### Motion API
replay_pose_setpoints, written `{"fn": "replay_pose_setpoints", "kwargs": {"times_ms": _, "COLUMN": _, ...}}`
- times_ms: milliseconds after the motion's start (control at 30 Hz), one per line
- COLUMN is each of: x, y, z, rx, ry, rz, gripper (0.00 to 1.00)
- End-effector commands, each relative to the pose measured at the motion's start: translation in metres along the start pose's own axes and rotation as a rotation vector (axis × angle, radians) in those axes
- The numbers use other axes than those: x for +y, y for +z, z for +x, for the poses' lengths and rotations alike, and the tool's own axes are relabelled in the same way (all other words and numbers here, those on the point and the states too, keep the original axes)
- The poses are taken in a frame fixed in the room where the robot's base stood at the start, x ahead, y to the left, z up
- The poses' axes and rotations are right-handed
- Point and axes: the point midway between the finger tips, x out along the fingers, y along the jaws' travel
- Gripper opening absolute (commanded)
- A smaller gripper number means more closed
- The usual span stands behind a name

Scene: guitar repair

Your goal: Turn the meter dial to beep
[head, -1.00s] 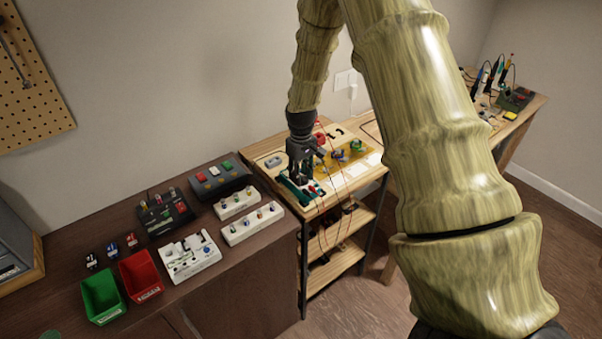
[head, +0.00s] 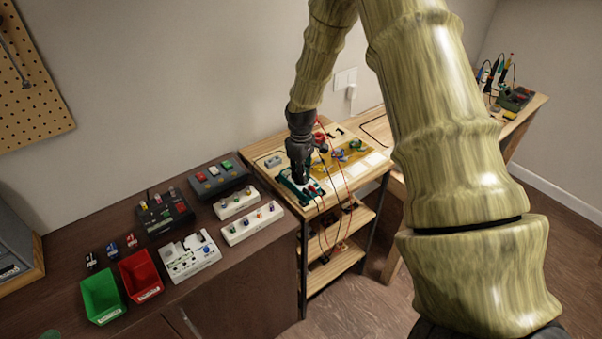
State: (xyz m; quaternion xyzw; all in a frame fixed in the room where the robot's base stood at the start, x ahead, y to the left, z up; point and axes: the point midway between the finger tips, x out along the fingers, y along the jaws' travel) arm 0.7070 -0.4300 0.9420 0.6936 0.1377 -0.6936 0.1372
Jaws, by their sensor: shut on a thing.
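The meter (head: 288,186) is a dark green unit with a pale face, lying on the near left part of the small wooden bench. Red and dark leads run from it. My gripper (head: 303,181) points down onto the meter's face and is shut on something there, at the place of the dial. The dial itself is hidden by my fingers, so its setting cannot be read.
The bench top (head: 268,148) also holds a small grey box (head: 273,161) and a yellow board (head: 345,160) with parts. Loose red leads hang over the front edge. To the left, a dark cabinet carries a green bin (head: 102,298), a red bin (head: 141,275) and several boxes.

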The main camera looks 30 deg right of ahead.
Motion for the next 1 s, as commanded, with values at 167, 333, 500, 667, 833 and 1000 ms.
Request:
{"fn": "replay_pose_setpoints", "kwargs": {"times_ms": 167, "x": -0.0003, "y": -0.0001, "z": -0.0007, "rx": 0.001, "ry": -0.001, "rz": -0.166, "gripper": 0.0}}
{"fn": "replay_pose_setpoints", "kwargs": {"times_ms": 333, "x": -0.0004, "y": 0.0002, "z": -0.0008, "rx": 0.001, "ry": -0.001, "rz": -0.327, "gripper": 0.0}}
{"fn": "replay_pose_setpoints", "kwargs": {"times_ms": 500, "x": -0.0003, "y": 0.0004, "z": -0.0009, "rx": 0.001, "ry": -0.001, "rz": -0.487, "gripper": 0.0}}
{"fn": "replay_pose_setpoints", "kwargs": {"times_ms": 667, "x": -0.0008, "y": 0.0001, "z": -0.0009, "rx": 0.002, "ry": -0.001, "rz": -0.624, "gripper": 0.0}}
{"fn": "replay_pose_setpoints", "kwargs": {"times_ms": 833, "x": -0.0009, "y": 0.0004, "z": -0.0008, "rx": 0.001, "ry": 0.0, "rz": -0.744, "gripper": 0.0}}
{"fn": "replay_pose_setpoints", "kwargs": {"times_ms": 1000, "x": -0.0013, "y": 0.0005, "z": -0.0005, "rx": 0.001, "ry": -0.001, "rz": -0.831, "gripper": 0.0}}
